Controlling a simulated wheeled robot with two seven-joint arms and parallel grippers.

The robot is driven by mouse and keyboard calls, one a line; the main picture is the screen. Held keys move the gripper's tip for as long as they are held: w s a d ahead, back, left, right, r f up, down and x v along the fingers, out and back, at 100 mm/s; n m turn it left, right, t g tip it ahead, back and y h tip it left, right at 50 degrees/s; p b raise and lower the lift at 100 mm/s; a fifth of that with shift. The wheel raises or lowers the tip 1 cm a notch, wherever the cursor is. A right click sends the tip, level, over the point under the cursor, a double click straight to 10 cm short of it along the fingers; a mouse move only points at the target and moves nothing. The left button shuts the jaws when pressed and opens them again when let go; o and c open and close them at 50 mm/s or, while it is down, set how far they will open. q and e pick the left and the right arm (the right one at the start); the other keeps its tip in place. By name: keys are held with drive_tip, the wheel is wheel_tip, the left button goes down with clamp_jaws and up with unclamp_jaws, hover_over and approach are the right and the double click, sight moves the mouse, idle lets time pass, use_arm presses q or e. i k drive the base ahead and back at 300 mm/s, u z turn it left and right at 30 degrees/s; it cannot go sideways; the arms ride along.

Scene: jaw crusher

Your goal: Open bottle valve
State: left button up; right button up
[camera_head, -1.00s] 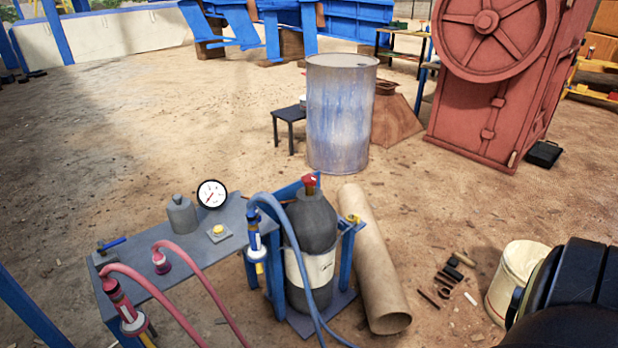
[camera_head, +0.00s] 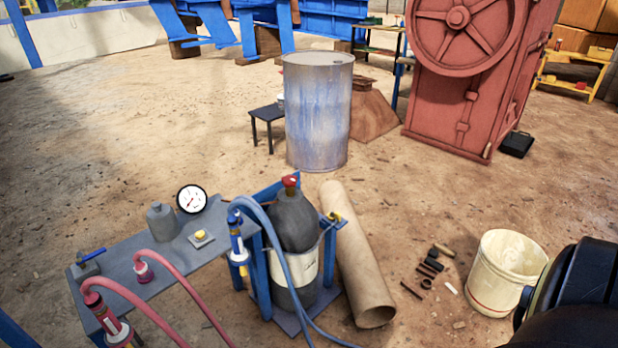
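A dark grey gas bottle (camera_head: 294,222) with a pale label stands upright in a blue stand at the lower middle of the head view. Its red valve knob (camera_head: 290,181) is on top. Whether the valve is open or shut cannot be told. A blue hose (camera_head: 272,238) arches in front of the bottle. A white pressure gauge (camera_head: 192,199) stands on the grey bench (camera_head: 130,245) to the left of the bottle. A black part of my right arm fills the lower right corner. Neither gripper shows.
Pink hoses (camera_head: 165,262) and a blue-handled valve (camera_head: 92,255) are at the bench's left. A cardboard tube (camera_head: 355,262) lies right of the bottle. A white bucket (camera_head: 497,277) and small loose parts (camera_head: 430,268) are further right. A metal drum (camera_head: 318,115) stands behind. Open sandy ground surrounds them.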

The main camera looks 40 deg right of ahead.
sight(288, 180)
drive_tip(key=z, duration=2.2)
drive_tip(key=i, duration=1.6)
drive_tip(key=u, duration=2.85)
